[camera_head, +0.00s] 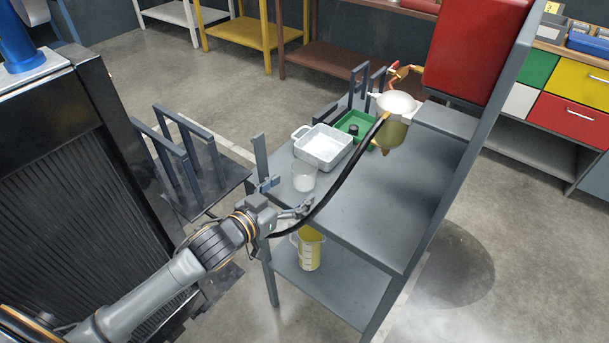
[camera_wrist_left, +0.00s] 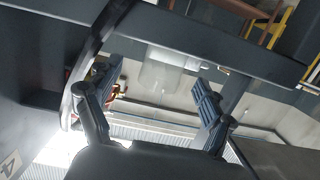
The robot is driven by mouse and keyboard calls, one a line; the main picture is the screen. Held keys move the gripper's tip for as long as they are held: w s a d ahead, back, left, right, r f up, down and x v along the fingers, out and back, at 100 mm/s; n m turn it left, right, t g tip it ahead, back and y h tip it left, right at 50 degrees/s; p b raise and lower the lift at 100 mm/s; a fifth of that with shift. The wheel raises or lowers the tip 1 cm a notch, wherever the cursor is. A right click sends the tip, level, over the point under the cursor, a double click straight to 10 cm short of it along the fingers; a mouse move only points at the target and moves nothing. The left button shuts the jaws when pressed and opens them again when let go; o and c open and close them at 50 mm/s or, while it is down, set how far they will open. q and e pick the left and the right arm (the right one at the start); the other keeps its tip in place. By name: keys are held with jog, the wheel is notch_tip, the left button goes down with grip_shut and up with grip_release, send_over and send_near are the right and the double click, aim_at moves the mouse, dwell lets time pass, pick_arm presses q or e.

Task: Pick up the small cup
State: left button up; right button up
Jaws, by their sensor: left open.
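The small cup (camera_head: 304,178), whitish and translucent, stands upright near the left edge of the grey cart's top (camera_head: 375,205). In the left wrist view a pale translucent shape (camera_wrist_left: 160,74) between the fingers looks like this cup, but it is blurred. My left gripper (camera_head: 287,197) is open, with its fingers spread toward the cup from the near left side. No grip on the cup shows. The open left gripper (camera_wrist_left: 156,82) also shows in the wrist view with nothing clamped between its fingers. My right gripper is not in view.
A white tray (camera_head: 322,146) stands just behind the cup. A green tray (camera_head: 357,124) and a metal funnel vessel (camera_head: 392,132) stand farther back. A yellow jug (camera_head: 309,249) stands on the lower shelf.

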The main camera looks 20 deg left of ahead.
aim_at(297, 182)
pick_arm(q)
jog(key=x, duration=0.6)
jog(key=shift+w+a+p, duration=0.3)
jog(key=shift+w+p, duration=0.05)
jog(key=shift+w, duration=0.05)
jog(key=c, duration=1)
